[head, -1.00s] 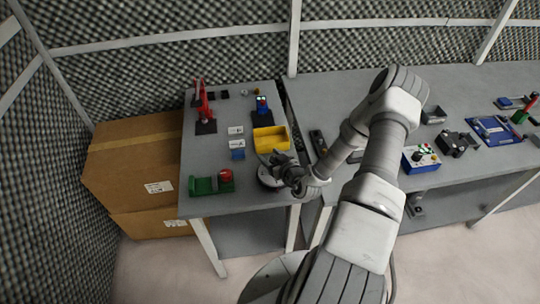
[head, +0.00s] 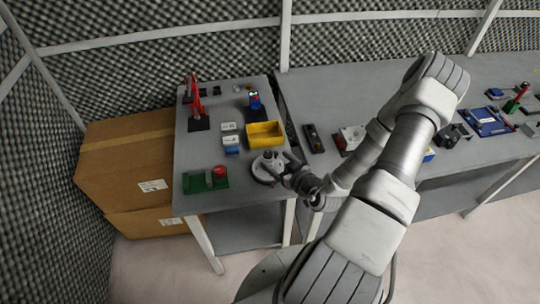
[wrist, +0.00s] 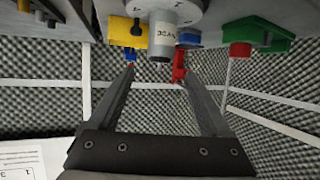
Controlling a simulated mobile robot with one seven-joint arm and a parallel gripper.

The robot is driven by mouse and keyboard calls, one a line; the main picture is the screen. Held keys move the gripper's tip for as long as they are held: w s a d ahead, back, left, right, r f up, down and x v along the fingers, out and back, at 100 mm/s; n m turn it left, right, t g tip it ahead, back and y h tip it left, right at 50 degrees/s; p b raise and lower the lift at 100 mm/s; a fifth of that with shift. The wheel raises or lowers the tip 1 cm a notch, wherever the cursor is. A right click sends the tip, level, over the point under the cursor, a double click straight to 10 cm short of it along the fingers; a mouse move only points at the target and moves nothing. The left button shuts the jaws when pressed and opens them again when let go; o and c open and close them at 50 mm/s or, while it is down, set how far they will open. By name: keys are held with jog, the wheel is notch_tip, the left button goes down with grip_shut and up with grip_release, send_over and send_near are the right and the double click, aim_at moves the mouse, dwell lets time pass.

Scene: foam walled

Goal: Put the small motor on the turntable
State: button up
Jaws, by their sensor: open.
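The small motor (head: 267,155) is a grey cylinder standing upright on the round, pale turntable (head: 262,176) at the front right of the left table. In the wrist view, the motor (wrist: 162,38) shows its label upside down, with the turntable (wrist: 190,12) beneath it at the top of the picture. My gripper (head: 283,170) is beside the turntable on its right. Its two dark fingers are spread wide in the wrist view (wrist: 160,74), with nothing held between them. The motor appears just beyond the fingertips and apart from them.
A yellow bin (head: 265,135) stands behind the turntable. A green block with a red button (head: 205,180) lies to the left. A red arm-like stand (head: 197,110) and a blue item (head: 254,100) are farther back. The right table (head: 350,80) holds several devices. Cardboard boxes (head: 125,160) stand left.

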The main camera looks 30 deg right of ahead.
jog(key=shift+v, duration=1.15)
